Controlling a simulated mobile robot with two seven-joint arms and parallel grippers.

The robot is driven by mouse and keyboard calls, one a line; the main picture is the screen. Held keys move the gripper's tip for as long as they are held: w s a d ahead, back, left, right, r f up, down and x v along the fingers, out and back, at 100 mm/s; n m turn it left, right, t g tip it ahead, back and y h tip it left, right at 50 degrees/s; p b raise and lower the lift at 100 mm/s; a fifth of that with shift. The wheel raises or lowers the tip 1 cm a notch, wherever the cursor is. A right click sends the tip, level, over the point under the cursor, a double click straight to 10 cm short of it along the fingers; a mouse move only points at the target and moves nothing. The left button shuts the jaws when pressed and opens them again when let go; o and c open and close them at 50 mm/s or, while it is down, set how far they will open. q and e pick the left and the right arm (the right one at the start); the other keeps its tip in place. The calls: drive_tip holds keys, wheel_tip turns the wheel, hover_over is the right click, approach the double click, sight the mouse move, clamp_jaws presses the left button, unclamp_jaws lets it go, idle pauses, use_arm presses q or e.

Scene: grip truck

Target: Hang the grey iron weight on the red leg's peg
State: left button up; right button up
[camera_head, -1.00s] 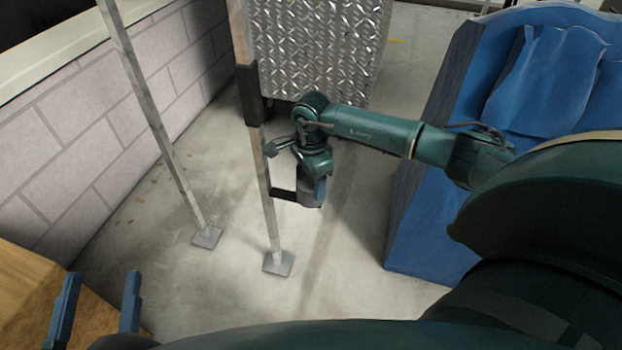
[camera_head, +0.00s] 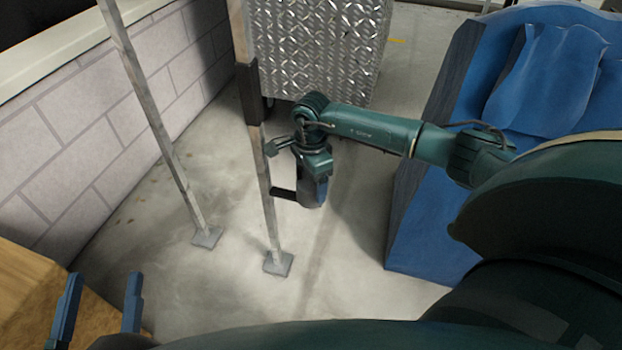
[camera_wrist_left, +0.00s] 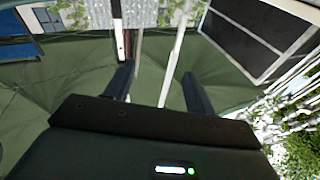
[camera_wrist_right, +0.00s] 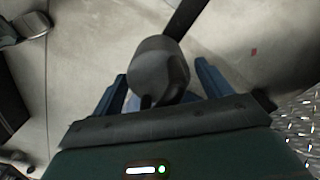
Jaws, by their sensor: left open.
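The grey iron weight (camera_head: 308,192) is near the dark peg (camera_head: 283,195) on the nearer upright leg (camera_head: 268,215). The leg looks grey; no red shows. The weight fills the middle of the right wrist view (camera_wrist_right: 160,68), with its dark handle towards me. My right gripper (camera_head: 320,182) is at the weight. Its fingers stand apart on either side of the handle in the right wrist view (camera_wrist_right: 161,85). I cannot tell whether the handle is over the peg. My left gripper (camera_head: 103,285) is open and empty at the lower left.
A second upright leg (camera_head: 170,155) stands to the left by the block wall (camera_head: 85,145). A diamond-plate metal box (camera_head: 320,50) stands behind the legs. A blue covered piece (camera_head: 440,200) is at the right. A wooden surface (camera_head: 25,290) is at the lower left.

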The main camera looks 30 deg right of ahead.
drive_tip(key=shift+o, duration=0.9)
drive_tip(key=shift+s+f, duration=0.2)
drive_tip(key=shift+f, duration=0.05)
wheel_tip(320, 180, up, 5)
drive_tip(key=shift+w+r+p, duration=0.1)
drive_tip(key=shift+p, duration=0.9)
wheel_tip(320, 180, up, 8)
drive_tip(key=shift+f+p, duration=0.2)
drive_tip(key=shift+p, duration=0.95)
use_arm(q)
drive_tip(key=shift+s+a+r+m+y, duration=0.15)
drive_tip(key=shift+a+r+m+y, duration=0.1)
drive_tip(key=shift+a+m+y, duration=0.2)
use_arm(e)
drive_tip(key=shift+r, duration=0.4)
use_arm(q)
drive_tip(key=shift+d, duration=0.2)
use_arm(e)
drive_tip(key=shift+d, duration=0.15)
